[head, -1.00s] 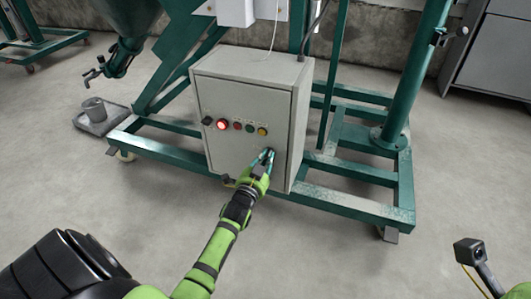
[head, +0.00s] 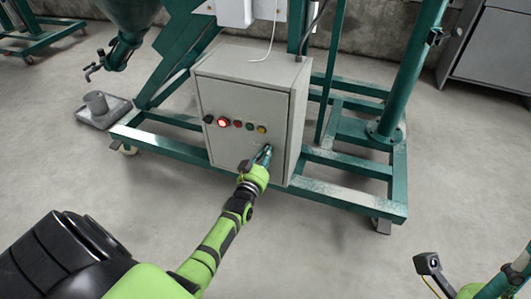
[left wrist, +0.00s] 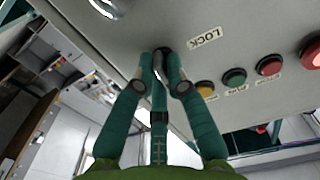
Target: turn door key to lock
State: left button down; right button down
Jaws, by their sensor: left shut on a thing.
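The grey control cabinet (head: 243,165) stands upright on the green frame, its door closed. My left gripper (head: 265,154) is at the lower right of the door, in front of the lock. In the left wrist view its teal fingers (left wrist: 161,70) close around the dark door key (left wrist: 163,49), which is mostly hidden between the tips. A LOCK label (left wrist: 203,37) is beside it on the panel. The key's exact angle cannot be made out. Part of my right gripper (head: 516,268) shows at the lower right edge, cut off by the frame.
A row of buttons with a lit red lamp (head: 223,122) is higher on the door. A green steel frame (head: 345,195) surrounds the cabinet. A grey weight on a plate (head: 97,105) is at the left. The concrete floor in front is clear.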

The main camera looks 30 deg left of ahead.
pick_arm(q)
jog(key=shift+n, duration=0.4)
jog(key=c, duration=1.2)
grip_release()
jog(key=shift+c, duration=0.2)
jog(key=shift+s, duration=0.1)
jog(key=v, duration=1.1)
jog(key=shift+s, duration=0.4)
